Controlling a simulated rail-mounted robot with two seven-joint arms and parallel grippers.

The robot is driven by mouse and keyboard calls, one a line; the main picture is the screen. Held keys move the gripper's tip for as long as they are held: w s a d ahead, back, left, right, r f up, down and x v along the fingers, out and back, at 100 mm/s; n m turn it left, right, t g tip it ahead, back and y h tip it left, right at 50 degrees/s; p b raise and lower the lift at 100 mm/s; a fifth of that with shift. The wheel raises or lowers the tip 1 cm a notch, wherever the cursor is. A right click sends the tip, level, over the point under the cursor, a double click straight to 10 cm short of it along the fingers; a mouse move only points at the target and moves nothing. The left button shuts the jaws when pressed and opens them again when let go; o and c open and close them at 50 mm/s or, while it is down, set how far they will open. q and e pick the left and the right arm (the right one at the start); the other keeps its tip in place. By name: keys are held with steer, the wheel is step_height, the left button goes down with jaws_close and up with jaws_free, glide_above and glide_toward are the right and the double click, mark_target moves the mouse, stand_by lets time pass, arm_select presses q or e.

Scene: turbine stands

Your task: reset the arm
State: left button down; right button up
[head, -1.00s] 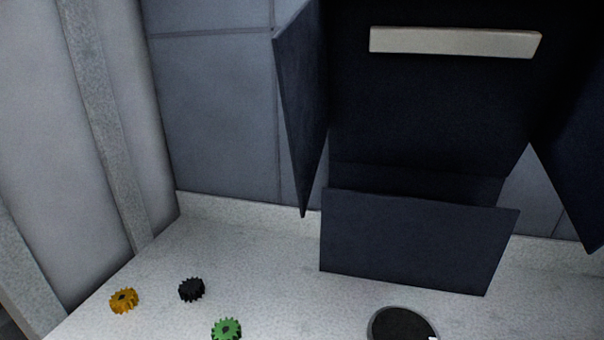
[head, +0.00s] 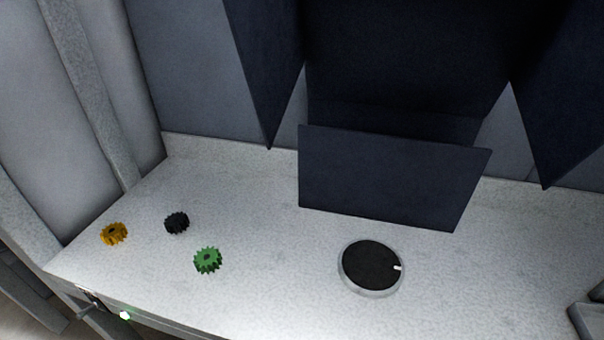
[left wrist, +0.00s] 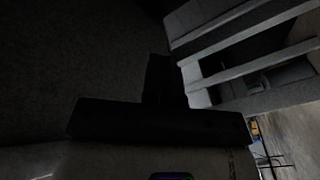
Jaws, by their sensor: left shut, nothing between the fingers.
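My left gripper (left wrist: 165,82) shows dark at the middle of the left wrist view. Its fingers are together with nothing between them. It is apart from the gears and the table, and it does not show in the head view. My right gripper is in neither view. No arm of mine shows in the head view.
On the pale table (head: 260,300) lie an orange gear (head: 114,233), a black gear (head: 176,223) and a green gear (head: 208,260). A round dark disc (head: 371,267) lies right of them. The table's front middle is clear.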

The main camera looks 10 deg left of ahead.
arm_select(q)
steer(key=s+d+r+m+g+h+p, duration=0.15)
steer(key=s+d+m+g+h, duration=0.25)
steer(key=d+m+g+h, duration=0.4)
steer(key=s+a+r+m+g+y+p, duration=0.25)
steer(key=s+r+p, duration=0.5)
steer(key=s, duration=0.45)
steer(key=s+a+r+m+g+y+p, duration=0.1)
steer(key=s+a+r+m+g+p, duration=0.25)
steer(key=s+r+p, duration=0.65)
step_height(320, 180, up, 34)
steer(key=s+p, duration=0.1)
steer(key=p, duration=3.2)
steer(key=shift+s+d+r, duration=0.15)
steer(key=shift+r, duration=0.1)
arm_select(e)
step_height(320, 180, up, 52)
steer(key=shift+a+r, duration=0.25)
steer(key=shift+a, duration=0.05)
